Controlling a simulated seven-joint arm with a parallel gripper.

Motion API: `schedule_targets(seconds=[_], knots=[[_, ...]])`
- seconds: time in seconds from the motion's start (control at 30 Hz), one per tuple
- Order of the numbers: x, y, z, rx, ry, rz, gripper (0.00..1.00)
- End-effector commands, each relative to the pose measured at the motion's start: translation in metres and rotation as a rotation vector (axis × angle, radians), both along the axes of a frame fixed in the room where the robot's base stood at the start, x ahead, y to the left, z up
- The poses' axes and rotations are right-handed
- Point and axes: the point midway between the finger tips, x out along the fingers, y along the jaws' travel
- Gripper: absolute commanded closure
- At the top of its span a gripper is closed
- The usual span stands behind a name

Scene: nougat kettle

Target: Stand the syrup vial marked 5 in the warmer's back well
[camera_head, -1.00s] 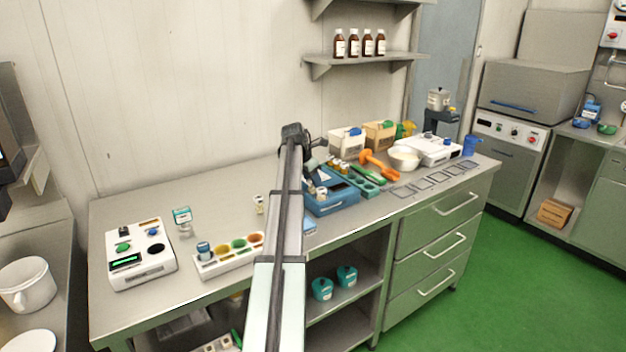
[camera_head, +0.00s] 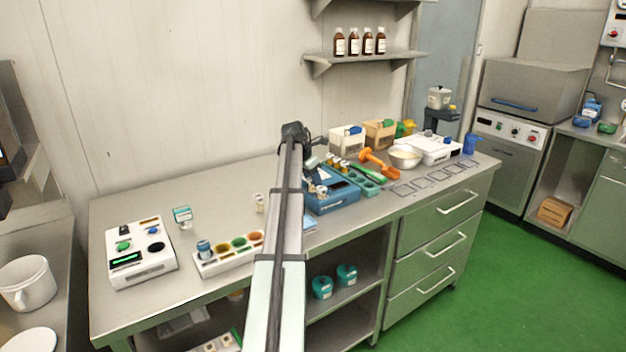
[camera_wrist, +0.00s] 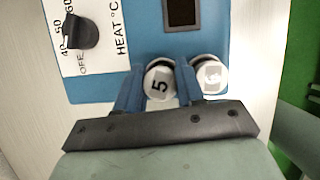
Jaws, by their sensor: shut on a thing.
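My gripper (camera_wrist: 160,90) is shut on the syrup vial marked 5 (camera_wrist: 158,85), seen by its white cap between the two fingers. A second white-capped vial (camera_wrist: 211,74) stands just right of the right finger; its mark is hard to read. The blue warmer (camera_wrist: 105,85) lies below, with its heat dial (camera_wrist: 82,32) at upper left and a dark square opening or window (camera_wrist: 181,12) at the top. In the head view my gripper (camera_head: 316,187) is at the blue warmer (camera_head: 338,204), partly behind my arm. The held vial's lower end is hidden, so I cannot tell whether it is in a well.
A green rack (camera_head: 368,182), an orange scoop (camera_head: 378,163) and a white bowl (camera_head: 404,157) stand right of the warmer. A white device (camera_head: 140,255) and a tray of coloured cups (camera_head: 212,267) stand at left. The counter's back left is clear.

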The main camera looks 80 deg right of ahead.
Motion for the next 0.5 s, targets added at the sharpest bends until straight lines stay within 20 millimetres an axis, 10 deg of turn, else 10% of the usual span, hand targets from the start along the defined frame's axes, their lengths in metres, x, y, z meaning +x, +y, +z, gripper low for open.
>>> schedule_targets(seconds=[0.5], knots=[[0.0000, 0.0000, -0.0058, 0.000, 0.000, 0.000, 0.93]])
